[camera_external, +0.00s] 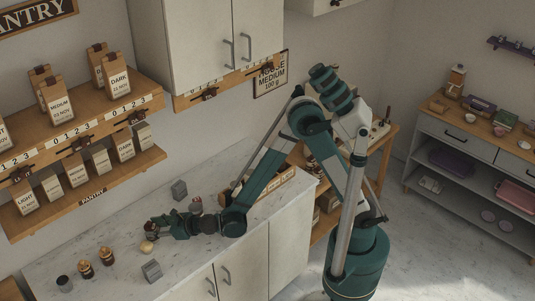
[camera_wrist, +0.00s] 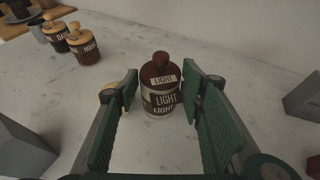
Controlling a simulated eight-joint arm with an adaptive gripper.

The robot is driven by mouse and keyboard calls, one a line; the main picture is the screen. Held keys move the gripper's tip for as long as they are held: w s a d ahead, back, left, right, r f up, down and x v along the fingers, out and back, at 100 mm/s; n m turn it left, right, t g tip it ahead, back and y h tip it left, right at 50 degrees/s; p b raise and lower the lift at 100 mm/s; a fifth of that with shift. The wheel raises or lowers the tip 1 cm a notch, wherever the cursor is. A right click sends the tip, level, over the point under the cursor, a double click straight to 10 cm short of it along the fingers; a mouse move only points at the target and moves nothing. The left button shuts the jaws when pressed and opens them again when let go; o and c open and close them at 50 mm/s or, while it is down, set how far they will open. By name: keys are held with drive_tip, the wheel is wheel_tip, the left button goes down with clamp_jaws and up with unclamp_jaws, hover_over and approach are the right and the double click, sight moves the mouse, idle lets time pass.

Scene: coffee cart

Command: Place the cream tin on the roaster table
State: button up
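My gripper (camera_wrist: 160,88) is open, its green fingers apart, low over the marble counter; it also shows in the external view (camera_external: 158,227). A bottle-shaped jar labelled LIGHT (camera_wrist: 162,88), with a brown stopper and cream label, stands upright just ahead, between the fingertips in the wrist view. A gap shows on its right; contact on its left is unclear. A pale, cream-coloured round thing (camera_external: 147,247) lies beside the fingertips; it is partly hidden behind the left finger in the wrist view. I cannot tell which is the cream tin. The roaster table may be the wooden table (camera_external: 387,141) behind my arm.
Jars labelled DARK (camera_wrist: 54,36) and HOUSE (camera_wrist: 84,45) stand ahead left. Grey blocks flank my gripper: one at left (camera_wrist: 22,148), one at right (camera_wrist: 304,97). A grey cabinet (camera_external: 470,135) stands at far right. Shelves of coffee bags (camera_external: 60,104) overhang the counter (camera_external: 215,175).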

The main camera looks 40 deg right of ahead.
drive_tip(key=shift+w+a+f, duration=0.25)
drive_tip(key=shift+w+f, duration=0.15)
drive_tip(key=shift+f, duration=0.15)
drive_tip(key=shift+w+a+f, duration=0.2)
drive_tip(key=shift+w+f, duration=0.2)
drive_tip(key=shift+f, duration=0.1)
drive_tip(key=shift+w+a+f, duration=0.15)
drive_tip(key=shift+w+a, duration=0.05)
drive_tip(key=shift+w, duration=0.2)
drive_tip(key=c, duration=0.8)
drive_tip(key=shift+r+p, duration=0.75)
drive_tip(key=shift+r, duration=4.3)
